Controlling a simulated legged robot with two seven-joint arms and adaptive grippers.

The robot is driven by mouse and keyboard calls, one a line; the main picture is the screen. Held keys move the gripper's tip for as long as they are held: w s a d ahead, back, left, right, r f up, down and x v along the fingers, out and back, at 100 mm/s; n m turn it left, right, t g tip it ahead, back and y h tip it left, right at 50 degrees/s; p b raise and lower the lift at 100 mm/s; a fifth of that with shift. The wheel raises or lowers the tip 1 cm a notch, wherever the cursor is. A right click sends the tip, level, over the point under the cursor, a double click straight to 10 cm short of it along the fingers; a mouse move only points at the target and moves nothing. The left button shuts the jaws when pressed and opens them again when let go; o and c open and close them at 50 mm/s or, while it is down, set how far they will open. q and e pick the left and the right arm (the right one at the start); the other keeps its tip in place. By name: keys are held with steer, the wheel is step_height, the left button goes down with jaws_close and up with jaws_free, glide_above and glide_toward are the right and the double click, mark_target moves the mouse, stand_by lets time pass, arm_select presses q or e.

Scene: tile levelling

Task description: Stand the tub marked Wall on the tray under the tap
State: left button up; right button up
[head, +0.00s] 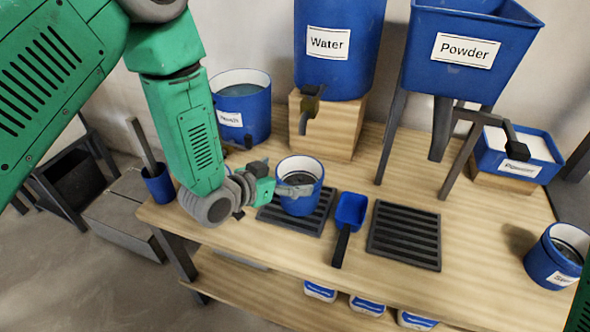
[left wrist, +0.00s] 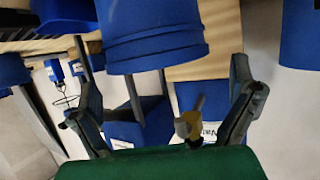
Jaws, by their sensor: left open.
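A blue tub (head: 313,170) with grey contents stands upright on the left slatted tray (head: 270,216), in front of the tap (head: 309,108) of the Water container (head: 335,70). No marking shows on it, so I cannot read whether it says Wall. In the left wrist view the tub (left wrist: 150,40) is between the two spread fingers, which look open. The tap (left wrist: 190,122) shows beyond it. My right gripper is out of view.
A blue scoop (head: 350,212) lies between the left tray and an empty slatted tray (head: 405,234) under the Powder hopper (head: 465,50). Another blue tub (head: 552,262), its label partly readable, is at the right edge. A labelled bucket (head: 242,105) stands behind my left arm.

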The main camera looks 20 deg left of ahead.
arm_select(q)
steer(key=p+v, duration=0.1)
steer(key=v, duration=0.7)
steer(key=s+f+g, duration=0.1)
steer(key=s+f, duration=0.1)
steer(key=f, duration=0.1)
steer(key=s+a+f+n+g+y, duration=0.1)
steer(key=s+f, duration=0.1)
steer(key=f, duration=0.1)
steer(key=s+a+f+g+y, duration=0.1)
steer(key=s+f, duration=0.2)
steer(key=shift+g, duration=0.4)
steer(key=s+a+f+n+g+y, duration=0.1)
steer(key=s+f+g, duration=0.3)
steer(key=s, duration=0.5)
steer(key=s+a+f+n+g+y, duration=0.2)
steer(key=s+f, duration=0.3)
steer(key=s, duration=0.5)
steer(key=shift+s+a+g+y, duration=0.2)
steer(key=shift+a+g+y, duration=0.1)
steer(key=shift+a+g, duration=0.6)
